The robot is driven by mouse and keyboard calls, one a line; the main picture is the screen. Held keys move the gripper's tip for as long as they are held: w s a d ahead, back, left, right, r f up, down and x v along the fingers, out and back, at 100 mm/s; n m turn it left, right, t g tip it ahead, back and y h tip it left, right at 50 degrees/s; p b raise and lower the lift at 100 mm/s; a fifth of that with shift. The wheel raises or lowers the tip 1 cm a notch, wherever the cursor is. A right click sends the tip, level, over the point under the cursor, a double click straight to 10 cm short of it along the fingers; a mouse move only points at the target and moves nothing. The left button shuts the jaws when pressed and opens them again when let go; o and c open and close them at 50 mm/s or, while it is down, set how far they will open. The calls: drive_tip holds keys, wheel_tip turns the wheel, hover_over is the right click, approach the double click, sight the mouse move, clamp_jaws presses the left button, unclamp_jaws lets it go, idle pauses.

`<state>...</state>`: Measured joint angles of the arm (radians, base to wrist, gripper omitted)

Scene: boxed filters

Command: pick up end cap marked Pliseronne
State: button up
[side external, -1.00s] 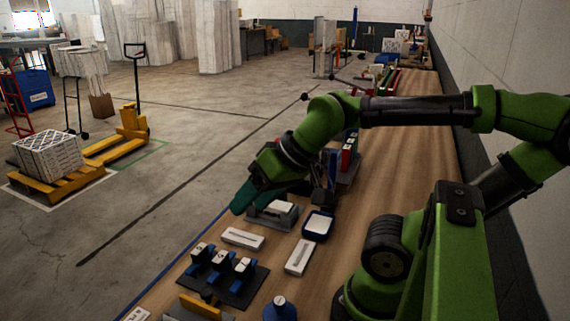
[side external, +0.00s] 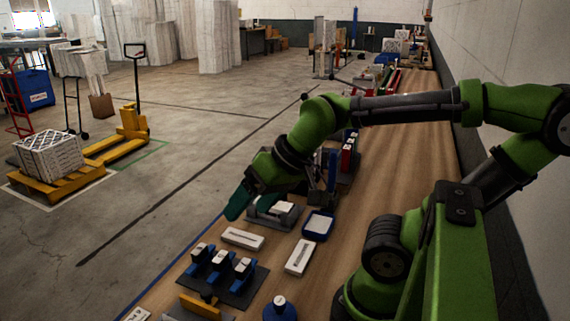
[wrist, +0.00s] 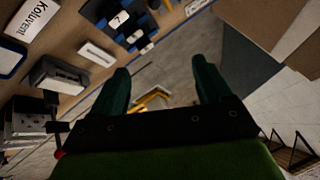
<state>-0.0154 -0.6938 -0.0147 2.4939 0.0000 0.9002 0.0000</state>
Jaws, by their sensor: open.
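My gripper (side external: 238,204) is open and empty, with teal fingers, above the floor-side edge of the bench in the side view. No marking reading Pliseronne is legible in any view, so I cannot tell which piece is that end cap. White-topped pieces sit in a blue holder (side external: 237,286) on the bench. A flat white piece (side external: 243,238) with unreadable print lies near the bench edge; it also shows in the wrist view (wrist: 97,53). Another white piece (wrist: 33,19) reads Koluvent.
A grey fixture (side external: 262,218) stands just below my gripper. A blue-rimmed tray (side external: 318,225) is to its right, and a blue round-based object (side external: 280,309) is at the front. A yellow pallet jack (side external: 125,130) stands on the floor.

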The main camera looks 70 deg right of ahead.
drive_tip(key=w+d+f+m+g, duration=0.3)
drive_tip(key=w+d+m, duration=0.1)
drive_tip(key=w+m, duration=0.15)
drive_tip(key=m+g+h, duration=0.2)
drive_tip(key=m+g, duration=0.2)
drive_tip(key=m, duration=2.3)
hover_over(240, 235)
drive_tip(key=a, duration=0.1)
wheel_tip(240, 235, down, 4)
drive_tip(key=shift+n, duration=0.25)
wheel_tip(240, 235, down, 11)
drive_tip(key=shift+r, duration=0.1)
drive_tip(key=shift+d+f, duration=0.2)
drive_tip(key=shift+f, duration=1.15)
drive_tip(key=shift+d+f, duration=0.2)
drive_tip(key=shift+f, duration=1.15)
drive_tip(key=shift+c, duration=0.4)
drive_tip(key=c, duration=1)
